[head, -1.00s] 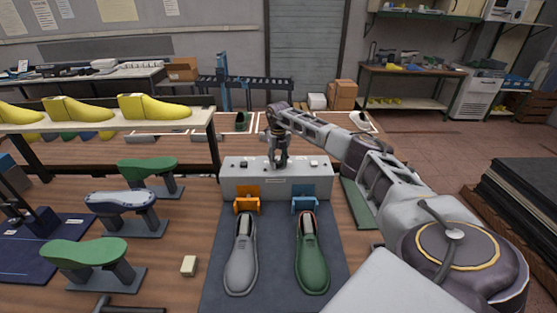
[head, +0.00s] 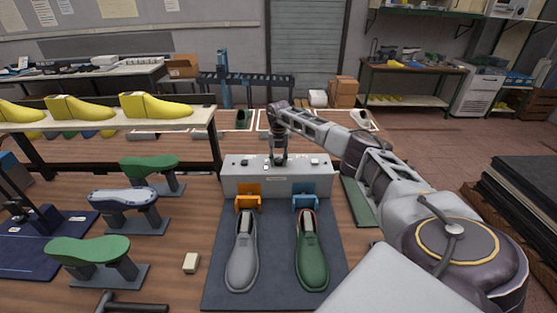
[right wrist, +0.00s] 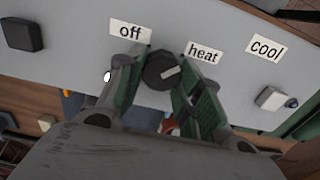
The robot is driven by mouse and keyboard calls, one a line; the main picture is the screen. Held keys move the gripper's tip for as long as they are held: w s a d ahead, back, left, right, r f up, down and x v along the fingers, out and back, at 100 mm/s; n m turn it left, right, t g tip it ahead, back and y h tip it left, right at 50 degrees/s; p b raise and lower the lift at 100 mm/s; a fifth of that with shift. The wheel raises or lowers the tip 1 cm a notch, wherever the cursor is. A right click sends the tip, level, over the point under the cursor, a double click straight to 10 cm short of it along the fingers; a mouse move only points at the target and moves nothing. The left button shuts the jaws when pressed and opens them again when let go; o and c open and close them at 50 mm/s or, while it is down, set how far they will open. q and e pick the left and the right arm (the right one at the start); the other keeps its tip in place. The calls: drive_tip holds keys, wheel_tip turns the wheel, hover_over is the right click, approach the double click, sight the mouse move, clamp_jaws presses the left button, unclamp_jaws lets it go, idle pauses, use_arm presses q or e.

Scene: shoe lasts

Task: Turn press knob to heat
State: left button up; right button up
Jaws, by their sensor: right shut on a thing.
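The press (head: 250,180) is a light grey box with controls on top, at the far end of the dark mat. My right gripper (head: 279,160) points down onto its top panel. In the right wrist view, the round dark knob (right wrist: 158,70) sits between the green-padded fingers of my right gripper (right wrist: 160,85), which is shut on it. The knob's white mark points right and slightly up, roughly toward the "heat" label (right wrist: 203,53). The "off" label (right wrist: 130,33) is up and left of the knob, and the "cool" label (right wrist: 265,47) is farther right. My left gripper is not in view.
A grey shoe (head: 242,250) and a green shoe (head: 312,250) lie on the mat (head: 275,290) before the press. An orange clamp (head: 247,197) and a blue clamp (head: 305,197) stand at its front. Green-topped stands (head: 95,250) are at left.

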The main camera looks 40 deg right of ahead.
sight(278, 160)
drive_tip(key=shift+r, duration=0.1)
drive_tip(key=o, duration=1)
drive_tip(key=shift+r, duration=5.95)
drive_tip(key=shift+f, duration=0.1)
